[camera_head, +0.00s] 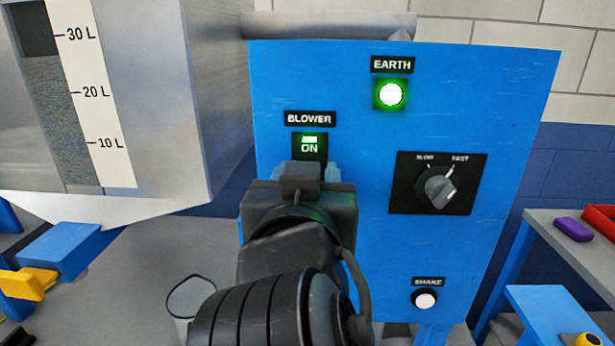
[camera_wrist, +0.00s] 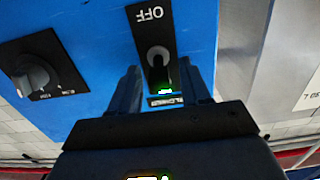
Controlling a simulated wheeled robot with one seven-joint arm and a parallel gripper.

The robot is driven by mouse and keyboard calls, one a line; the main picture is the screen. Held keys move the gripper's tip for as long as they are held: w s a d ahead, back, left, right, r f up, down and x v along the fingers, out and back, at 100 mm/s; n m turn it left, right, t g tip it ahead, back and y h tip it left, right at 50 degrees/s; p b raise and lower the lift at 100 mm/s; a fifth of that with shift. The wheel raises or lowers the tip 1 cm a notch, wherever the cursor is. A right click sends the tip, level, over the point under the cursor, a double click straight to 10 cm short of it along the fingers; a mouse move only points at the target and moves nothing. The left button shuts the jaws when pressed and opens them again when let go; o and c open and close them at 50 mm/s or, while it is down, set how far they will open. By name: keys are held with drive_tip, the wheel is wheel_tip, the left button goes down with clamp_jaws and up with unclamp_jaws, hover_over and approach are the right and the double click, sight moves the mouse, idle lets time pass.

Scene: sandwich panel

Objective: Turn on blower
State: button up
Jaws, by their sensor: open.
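The blower switch shows in the head view as a black plate with a green-lit ON mark (camera_head: 309,145) under the BLOWER label (camera_head: 309,118). My gripper (camera_head: 312,172) hides its lower part. In the wrist view, upside down, the grey toggle lever (camera_wrist: 158,58) stands on the plate between the OFF word and the green light (camera_wrist: 165,91). The lever seems to lean toward the lit ON side. My gripper (camera_wrist: 162,72) is open, with one finger on each side of the switch plate. Whether a finger touches the lever I cannot tell.
The blue panel (camera_head: 350,90) also carries a lit EARTH lamp (camera_head: 391,95), a SLOW/FAST knob (camera_head: 438,188) and a white SHAKE button (camera_head: 425,300). A metal hopper (camera_head: 165,90) with a litre scale stands close on the left. A table (camera_head: 560,245) is at the right.

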drive_tip(key=s+b, duration=0.1)
drive_tip(key=s, duration=0.6)
drive_tip(key=shift+s+a+r, duration=0.15)
drive_tip(key=shift+s, duration=0.25)
drive_tip(key=s+d+f+n+g+y, duration=0.1)
drive_tip(key=s+d+f+n, duration=0.1)
drive_tip(key=d+f, duration=0.35)
drive_tip(key=s+d+f+n+y, duration=0.1)
drive_tip(key=s+d+f, duration=0.2)
drive_tip(key=f, duration=0.6)
drive_tip(key=s+d+f+n+g+y, duration=0.1)
drive_tip(key=s+d+f+n, duration=0.1)
drive_tip(key=d+f, duration=0.35)
drive_tip(key=s+d+f+m, duration=0.1)
drive_tip(key=s+d, duration=0.2)
drive_tip(key=s, duration=0.4)
drive_tip(key=s+d+f+m+h, duration=0.1)
drive_tip(key=s+d+f+m, duration=0.1)
drive_tip(key=s, duration=0.6)
drive_tip(key=s+d+f+m+h, duration=0.1)
drive_tip(key=s+d, duration=0.3)
drive_tip(key=s, duration=0.4)
drive_tip(key=shift+f+m+g, duration=0.25)
drive_tip(key=shift+m+g, duration=0.05)
drive_tip(key=shift+g, duration=0.1)
